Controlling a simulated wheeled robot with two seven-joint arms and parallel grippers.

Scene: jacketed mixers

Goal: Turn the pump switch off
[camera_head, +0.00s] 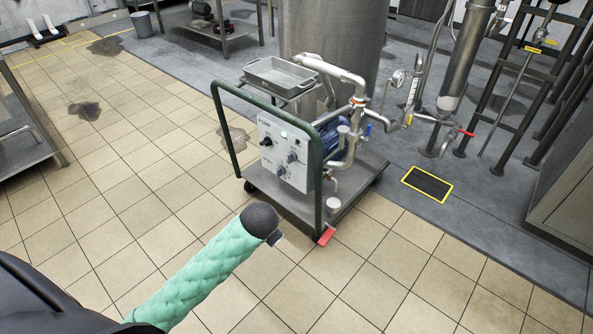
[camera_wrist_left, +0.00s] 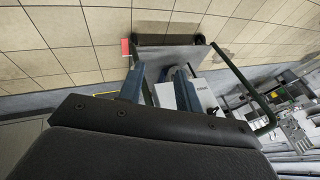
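A wheeled pump cart (camera_head: 270,190) with a dark green tube frame stands on the tiled floor. Labels are too small to read, so I cannot tell which is the pump switch. My left arm reaches toward the cart; its gripper (camera_wrist_left: 160,77) is mostly hidden behind the wrist in the head view. In the left wrist view its two fingers are apart, with the cart and pale panel (camera_wrist_left: 165,95) beyond them. My right gripper is out of view.
A metal tray (camera_head: 280,78) sits on top of the cart, with pipes and valves (camera_head: 345,125) behind it. A large steel tank (camera_head: 335,30) stands behind. A red pedal (camera_head: 326,236) juts from the cart's front corner.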

